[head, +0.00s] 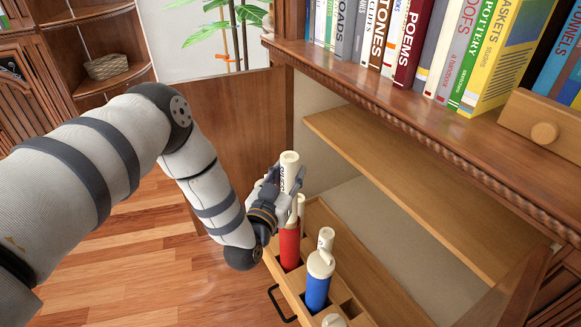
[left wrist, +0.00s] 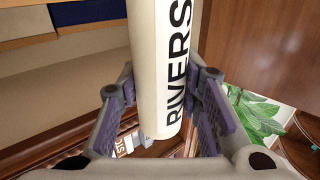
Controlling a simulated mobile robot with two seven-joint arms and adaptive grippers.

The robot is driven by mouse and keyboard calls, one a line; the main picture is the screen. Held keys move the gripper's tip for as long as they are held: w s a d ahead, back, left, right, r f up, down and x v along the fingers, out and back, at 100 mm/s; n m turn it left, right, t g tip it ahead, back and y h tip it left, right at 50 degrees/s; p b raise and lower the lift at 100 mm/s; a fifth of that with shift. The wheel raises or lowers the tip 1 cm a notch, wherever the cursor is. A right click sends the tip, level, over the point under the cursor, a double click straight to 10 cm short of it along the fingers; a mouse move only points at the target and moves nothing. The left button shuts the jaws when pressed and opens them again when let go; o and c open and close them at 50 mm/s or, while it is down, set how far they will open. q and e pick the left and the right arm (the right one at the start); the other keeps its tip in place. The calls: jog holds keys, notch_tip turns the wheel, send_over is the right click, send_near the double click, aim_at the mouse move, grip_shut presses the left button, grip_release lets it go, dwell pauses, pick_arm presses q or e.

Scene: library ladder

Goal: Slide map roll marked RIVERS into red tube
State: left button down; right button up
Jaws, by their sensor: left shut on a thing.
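The cream map roll (head: 290,160) stands roughly upright in my left gripper (head: 284,188), whose fingers are shut around it. In the left wrist view the roll (left wrist: 163,60) lies between both finger pads, with RIVERS in black letters facing the camera. The red tube (head: 289,247) stands in the wooden drawer just below the gripper. The roll is above the red tube and nearly in line with it. My right gripper is not in view.
A blue tube (head: 317,292) with a white top stands in the drawer (head: 352,290), right of the red tube. A shelf board (head: 430,190) and a book-filled shelf are to the right.

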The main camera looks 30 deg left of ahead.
pick_arm(q)
notch_tip(320, 180, down, 11)
jog(key=b, duration=0.6)
jog(key=shift+r+b, duration=0.15)
jog(key=shift+b, duration=0.15)
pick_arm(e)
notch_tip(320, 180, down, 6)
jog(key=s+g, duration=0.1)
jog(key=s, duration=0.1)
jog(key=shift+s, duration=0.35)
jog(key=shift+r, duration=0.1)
pick_arm(q)
jog(key=c, duration=1.1)
grip_release()
jog(key=shift+o, duration=0.2)
jog(key=s+d, duration=0.1)
jog(key=s, duration=1.1)
jog(key=shift+d, duration=0.35)
